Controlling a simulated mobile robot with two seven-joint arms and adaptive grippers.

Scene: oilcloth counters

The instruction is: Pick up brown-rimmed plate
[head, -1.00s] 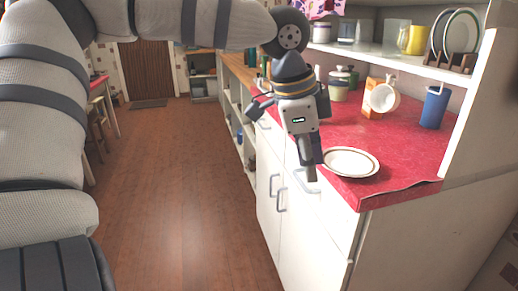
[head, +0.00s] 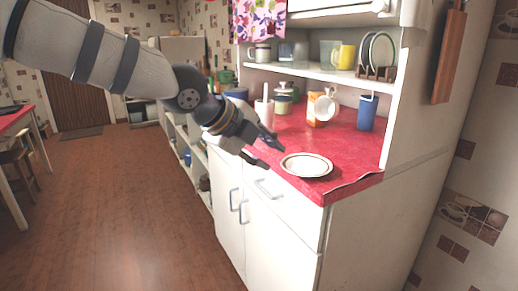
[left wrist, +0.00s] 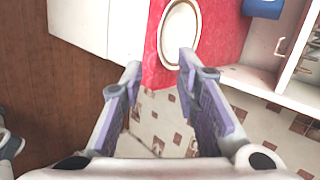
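The brown-rimmed plate (head: 306,166) lies flat on the red counter top (head: 342,148), near its front edge. It is white with a thin brown rim line. My left gripper (head: 271,152) is just left of the plate in the head view, apart from it. In the left wrist view the plate (left wrist: 180,32) is beyond the fingertips at the top, partly overlapped by the right finger. There the left gripper (left wrist: 160,72) is open, with nothing between its fingers. My right gripper is in neither view.
A blue cup (head: 366,113), an orange box (head: 315,109), a white mug (head: 326,106) and a paper roll (head: 264,108) stand farther back on the counter. A shelf (head: 330,72) with a plate rack (head: 376,72) hangs above. Floor left of the cabinet is clear.

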